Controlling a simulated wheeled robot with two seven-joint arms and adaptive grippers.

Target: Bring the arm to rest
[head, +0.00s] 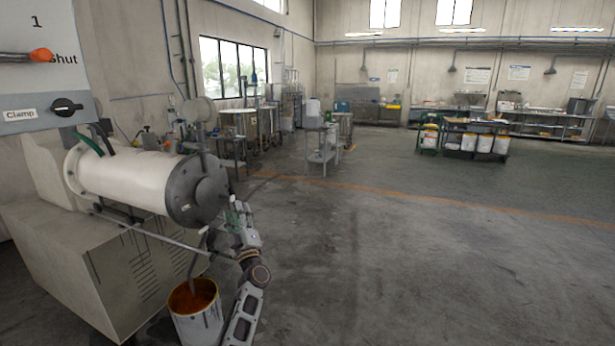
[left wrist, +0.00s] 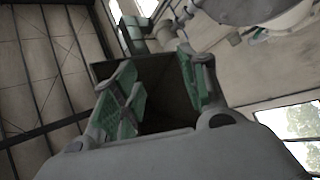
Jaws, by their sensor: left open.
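My left arm (head: 249,290) comes up from the bottom of the head view, just right of the paint bucket. My left gripper (head: 234,212) points upward close to the grey end flange (head: 197,190) of the white mill cylinder (head: 128,178). I cannot tell whether it touches the flange. In the left wrist view the two green-padded fingers (left wrist: 160,88) stand apart with nothing held between them. A dark box-like shape shows beyond them. My right gripper is in neither view.
A bucket (head: 196,325) with orange paint stands on the floor below the mill. A panel (head: 38,100) at upper left has an orange handle by "Shut" and a black knob (head: 67,107) by "Clamp". A trolley (head: 322,148) stands further back. The floor at right is clear.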

